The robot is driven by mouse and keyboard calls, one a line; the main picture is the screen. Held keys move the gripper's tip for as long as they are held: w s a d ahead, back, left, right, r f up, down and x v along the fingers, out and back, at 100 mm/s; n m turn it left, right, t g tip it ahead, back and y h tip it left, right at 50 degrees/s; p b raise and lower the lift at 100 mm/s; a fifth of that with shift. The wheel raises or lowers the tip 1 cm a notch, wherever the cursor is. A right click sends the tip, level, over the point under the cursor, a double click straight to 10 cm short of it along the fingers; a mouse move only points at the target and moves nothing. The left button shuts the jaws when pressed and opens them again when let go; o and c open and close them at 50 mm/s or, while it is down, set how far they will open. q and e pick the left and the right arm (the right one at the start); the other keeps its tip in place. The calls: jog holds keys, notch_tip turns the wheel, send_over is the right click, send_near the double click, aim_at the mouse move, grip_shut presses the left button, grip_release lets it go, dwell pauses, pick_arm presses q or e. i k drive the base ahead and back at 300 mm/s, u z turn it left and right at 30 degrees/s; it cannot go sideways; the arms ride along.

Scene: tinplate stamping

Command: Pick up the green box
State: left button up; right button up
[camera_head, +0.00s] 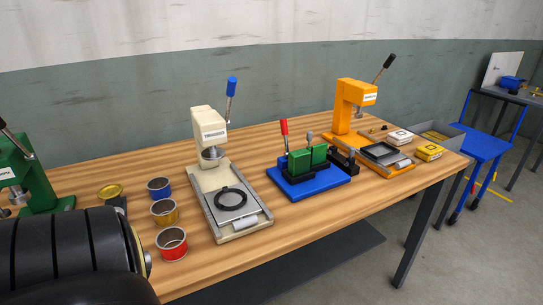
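I cannot tell whether the blocks are loose or part of this fixture. No other separate green box shows. Neither of my grippers is in view.
A cream press (216,165) stands left of the blue base, an orange press (349,108) right of it. Blue, gold and red tins (171,243) and a green press (28,180) are at left. Yellow and white boxes (429,151) lie at right. A black ribbed body hides the lower left.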

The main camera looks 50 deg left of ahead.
aim_at(300, 161)
jog(key=u, duration=1.9)
